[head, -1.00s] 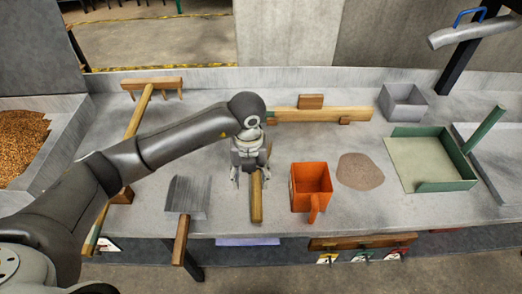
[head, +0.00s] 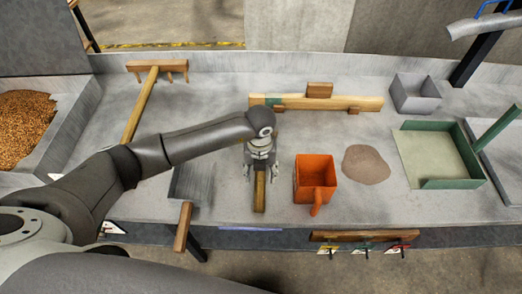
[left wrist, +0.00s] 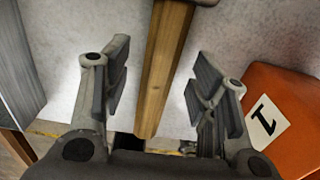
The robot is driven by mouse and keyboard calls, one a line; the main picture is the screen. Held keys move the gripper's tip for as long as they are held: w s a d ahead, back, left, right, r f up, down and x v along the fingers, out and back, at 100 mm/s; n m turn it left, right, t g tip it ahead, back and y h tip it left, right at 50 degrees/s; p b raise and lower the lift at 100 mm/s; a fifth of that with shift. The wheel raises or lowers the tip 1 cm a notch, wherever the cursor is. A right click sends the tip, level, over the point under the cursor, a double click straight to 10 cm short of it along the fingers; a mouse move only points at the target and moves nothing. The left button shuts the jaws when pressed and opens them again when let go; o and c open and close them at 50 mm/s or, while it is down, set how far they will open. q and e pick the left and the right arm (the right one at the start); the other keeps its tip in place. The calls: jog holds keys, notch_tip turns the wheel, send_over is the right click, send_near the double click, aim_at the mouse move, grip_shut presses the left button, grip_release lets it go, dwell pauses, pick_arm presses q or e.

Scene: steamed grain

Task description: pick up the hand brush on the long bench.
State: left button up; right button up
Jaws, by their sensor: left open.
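The hand brush (head: 260,193) lies on the long bench (head: 225,212), its wooden handle pointing to the front edge. In the head view my left gripper (head: 260,177) is directly over it and hides its far part. In the left wrist view the wooden handle (left wrist: 164,75) runs between the two open fingers of my left gripper (left wrist: 160,85), with a gap on each side. The bristles are hidden. My right gripper is not in view.
An orange scoop (head: 315,176) stands close right of the brush, beside a brown grain patch (head: 366,164). A grey shovel with a wooden handle (head: 183,227) lies to the left. A wooden rake (head: 142,105), a grey box (head: 415,92) and a green-walled tray (head: 452,183) lie farther off.

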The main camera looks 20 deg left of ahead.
pick_arm(q)
jog(key=shift+f, duration=0.75)
grip_shut()
